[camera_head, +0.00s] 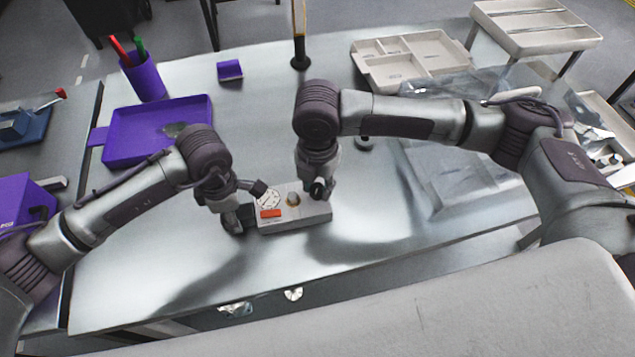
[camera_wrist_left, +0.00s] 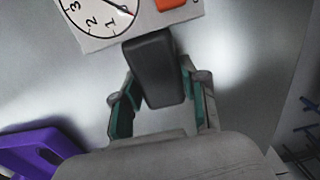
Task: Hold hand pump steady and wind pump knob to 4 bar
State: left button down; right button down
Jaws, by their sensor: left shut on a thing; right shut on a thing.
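The hand pump (camera_head: 310,217) is a grey block on the metal table, with a white dial (camera_head: 268,198), an orange label (camera_head: 270,213) and a round brass-coloured part on top. My left gripper (camera_head: 236,215) is shut on the dark grip block (camera_wrist_left: 155,68) at the pump's left end, between teal pads. The dial (camera_wrist_left: 98,12) in the left wrist view shows 1, 2 and 3; its red needle sits at the low end, near 1. My right gripper (camera_head: 318,188) is shut at the pump's right end, on what seems the pump knob, mostly hidden by the fingers.
A purple tray (camera_head: 116,152) and a purple cup with pens (camera_head: 143,76) stand at the left. A divided beige tray (camera_head: 436,51) is at the back right, beside clear plastic bags (camera_head: 450,180). The table in front of the pump is clear.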

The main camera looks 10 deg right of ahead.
aim_at(318, 188)
dwell(0.3)
jog(key=m, duration=0.6)
jog(key=shift+m, duration=0.4)
jog(key=m, duration=0.6)
jog(key=shift+m, duration=0.4)
jog(key=c, duration=0.8)
grip_release()
jog(key=shift+r, duration=0.1)
notch_tip(318, 188, up, 12)
